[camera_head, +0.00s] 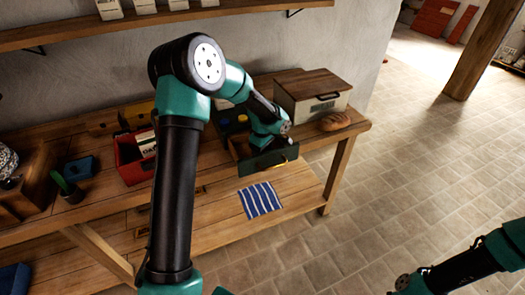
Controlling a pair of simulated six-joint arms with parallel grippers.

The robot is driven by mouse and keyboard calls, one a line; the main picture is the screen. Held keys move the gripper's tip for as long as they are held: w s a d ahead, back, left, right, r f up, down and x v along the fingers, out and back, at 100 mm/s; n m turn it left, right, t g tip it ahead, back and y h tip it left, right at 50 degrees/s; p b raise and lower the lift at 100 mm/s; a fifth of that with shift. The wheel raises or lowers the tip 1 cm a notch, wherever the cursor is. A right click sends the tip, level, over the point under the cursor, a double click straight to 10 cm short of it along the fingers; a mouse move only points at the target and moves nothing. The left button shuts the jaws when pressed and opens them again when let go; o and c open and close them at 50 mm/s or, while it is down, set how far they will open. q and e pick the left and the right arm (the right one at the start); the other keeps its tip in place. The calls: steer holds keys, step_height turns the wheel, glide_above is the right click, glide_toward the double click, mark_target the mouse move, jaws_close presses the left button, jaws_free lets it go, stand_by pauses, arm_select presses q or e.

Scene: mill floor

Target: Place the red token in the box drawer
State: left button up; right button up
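A drawer with a dark green front (272,161) is pulled out at the table's front edge, below a dark box with blue and yellow round parts on top (233,121). My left arm reaches across to it. My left gripper (287,140) is at the drawer, over its opening. Its fingers are too small and hidden to tell whether they are open or shut. I cannot make out the red token; the arm hides part of the drawer's inside. My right arm shows at the lower right, away from the table, with its gripper fingers out of view.
A red bin with cards (133,158) stands left of my arm. A wooden bread box (313,97) and a loaf (336,121) are to the drawer's right. A striped cloth (260,200) lies on the lower shelf. The tiled floor at right is clear.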

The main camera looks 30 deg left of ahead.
arm_select(q)
steer(key=shift+r, duration=0.1)
step_height(320, 180, up, 12)
stand_by(0.5)
stand_by(0.4)
